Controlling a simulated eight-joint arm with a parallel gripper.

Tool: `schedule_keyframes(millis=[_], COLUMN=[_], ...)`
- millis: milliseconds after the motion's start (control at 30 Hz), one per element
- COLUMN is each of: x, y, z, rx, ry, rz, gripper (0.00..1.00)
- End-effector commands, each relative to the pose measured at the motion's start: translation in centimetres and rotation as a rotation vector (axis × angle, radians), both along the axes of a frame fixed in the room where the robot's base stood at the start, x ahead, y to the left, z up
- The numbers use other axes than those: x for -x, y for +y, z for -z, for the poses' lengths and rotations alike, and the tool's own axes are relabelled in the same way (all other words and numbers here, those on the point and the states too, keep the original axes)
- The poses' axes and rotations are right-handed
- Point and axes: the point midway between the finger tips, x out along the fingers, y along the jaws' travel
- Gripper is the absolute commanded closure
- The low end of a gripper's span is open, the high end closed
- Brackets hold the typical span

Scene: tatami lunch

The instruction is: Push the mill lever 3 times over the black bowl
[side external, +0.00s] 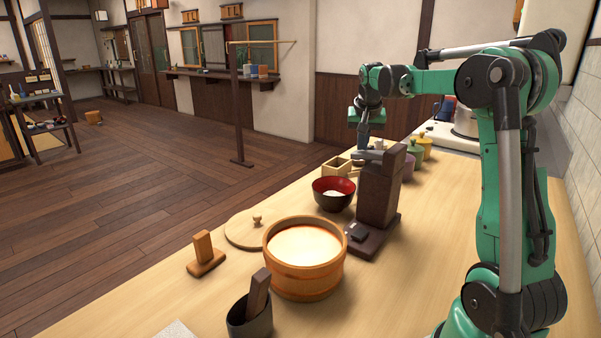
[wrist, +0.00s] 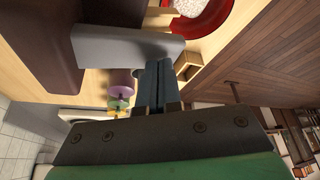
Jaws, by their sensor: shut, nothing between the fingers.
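The mill (side external: 378,195) is a tall dark brown block on a brown base, with a grey lever (side external: 370,154) near its top. The black bowl (side external: 322,199) has a red inside, holds something white, and stands beside the mill, below the lever's end. My gripper (side external: 363,144) is shut and empty, pointing down at the lever's outer part. In the wrist view the fingertips (wrist: 161,63) meet the edge of the grey lever (wrist: 120,45); I cannot tell whether they touch it. The bowl (wrist: 212,22) shows partly at the top of that view.
A wooden tub (side external: 305,274), a lid (side external: 245,232), a wooden stand (side external: 205,254) and a dark cup (side external: 248,322) stand in front of the mill. A small wooden box (side external: 337,168) and several lidded jars (side external: 416,147) stand behind.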

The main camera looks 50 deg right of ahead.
Motion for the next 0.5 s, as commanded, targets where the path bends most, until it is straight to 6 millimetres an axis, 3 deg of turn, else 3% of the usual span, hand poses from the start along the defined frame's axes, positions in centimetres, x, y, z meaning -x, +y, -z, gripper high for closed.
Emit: schedule_keyframes(millis=[233, 500], x=[-0.01, -0.02], y=[-0.02, -0.01], z=[1.02, 0.85], rx=[0.001, 0.000], ry=[0.000, 0.000], rz=[0.000, 0.000], gripper=[1.00, 1.00])
